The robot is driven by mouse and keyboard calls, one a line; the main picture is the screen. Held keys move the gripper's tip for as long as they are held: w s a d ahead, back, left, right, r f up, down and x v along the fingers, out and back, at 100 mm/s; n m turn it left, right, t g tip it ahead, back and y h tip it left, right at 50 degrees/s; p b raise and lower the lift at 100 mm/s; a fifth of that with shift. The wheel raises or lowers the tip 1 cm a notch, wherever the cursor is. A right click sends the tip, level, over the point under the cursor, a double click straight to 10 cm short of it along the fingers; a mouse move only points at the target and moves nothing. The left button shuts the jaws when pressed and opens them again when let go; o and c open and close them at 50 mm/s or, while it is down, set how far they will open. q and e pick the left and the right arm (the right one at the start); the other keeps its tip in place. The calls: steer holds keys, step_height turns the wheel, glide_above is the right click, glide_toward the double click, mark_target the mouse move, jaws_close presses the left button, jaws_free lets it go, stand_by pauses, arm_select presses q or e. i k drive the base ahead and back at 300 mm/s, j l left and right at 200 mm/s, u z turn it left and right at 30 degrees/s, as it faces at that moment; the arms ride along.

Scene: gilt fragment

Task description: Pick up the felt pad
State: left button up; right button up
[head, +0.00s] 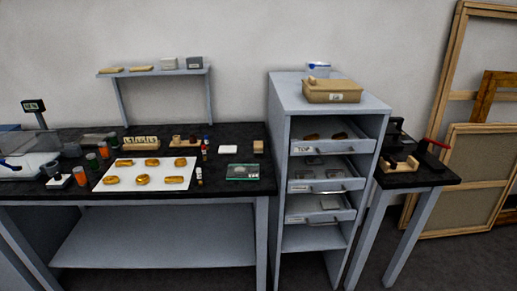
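No object is clearly recognisable as the felt pad at this size. A small flat white piece (228,149) lies on the black bench top toward its back right and could be a pad, but I cannot tell its material. A flat dark green-edged piece (242,172) lies in front of it near the bench's front edge. Small flat grey pieces (330,204) lie in the lowest open drawer, and more lie in the middle drawer (318,188). Neither of my grippers is in view.
A white sheet (187,184) with several gilt pieces covers the bench's middle, with jars and small bottles around it. The cabinet (277,120) has open drawers jutting forward and a tan box (332,92) on top. A side table (440,174) and frames (470,190) stand at right.

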mark_target(257, 144)
steer(key=i+j+z, duration=0.7)
steer(key=i+j, duration=0.15)
steer(key=j, duration=0.2)
